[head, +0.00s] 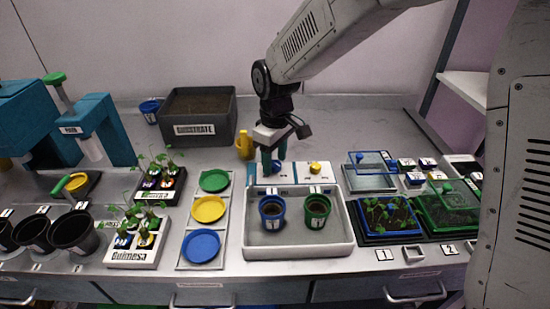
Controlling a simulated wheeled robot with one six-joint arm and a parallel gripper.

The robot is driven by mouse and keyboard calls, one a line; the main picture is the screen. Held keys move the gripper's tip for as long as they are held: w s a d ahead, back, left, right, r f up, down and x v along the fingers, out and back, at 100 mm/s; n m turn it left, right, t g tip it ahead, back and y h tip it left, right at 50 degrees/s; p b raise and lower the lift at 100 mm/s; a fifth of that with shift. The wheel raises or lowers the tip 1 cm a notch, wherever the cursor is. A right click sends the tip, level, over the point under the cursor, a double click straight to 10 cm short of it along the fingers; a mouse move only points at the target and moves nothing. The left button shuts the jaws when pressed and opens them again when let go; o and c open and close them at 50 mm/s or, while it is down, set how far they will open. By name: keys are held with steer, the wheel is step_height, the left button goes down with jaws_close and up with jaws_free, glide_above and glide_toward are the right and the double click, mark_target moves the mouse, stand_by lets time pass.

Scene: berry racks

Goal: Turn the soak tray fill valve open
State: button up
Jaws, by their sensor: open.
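The white soak tray (298,245) stands at the middle front of the bench. It holds a blue pot (272,212) on the left and a green pot (317,211) on the right. Behind it is a white panel (295,177) with a yellow knob (316,168) on its right part. A small blue part (277,166), perhaps a valve knob, shows on the panel's left part at my fingertips. My gripper (272,168) points down there with its fingers open. The fingers partly hide the blue part, and I cannot tell whether they touch it. I cannot tell which knob is the fill valve.
A yellow bottle (244,146) stands close left of my gripper, with a dark substrate box (199,113) behind. Coloured saucers (208,209) lie left of the tray. Seedling trays (388,216) and a clear-lidded box (370,172) stand to the right. The back middle of the bench is clear.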

mark_target(284, 178)
step_height(284, 178, up, 8)
steer(key=shift+w+f, duration=0.1)
steer(key=shift+f, duration=0.15)
steer(key=s+d+r+m, duration=0.2)
steer(key=s+d+m, duration=0.1)
steer(key=s+d, duration=0.4)
steer(key=s+d+r+m+t, duration=0.1)
steer(key=s+d+m, duration=0.3)
steer(key=s+d, duration=0.4)
steer(key=s+d+r+m, duration=0.3)
steer(key=s+d, duration=0.5)
steer(key=s, duration=0.4)
steer(key=shift+s+m+t, duration=0.3)
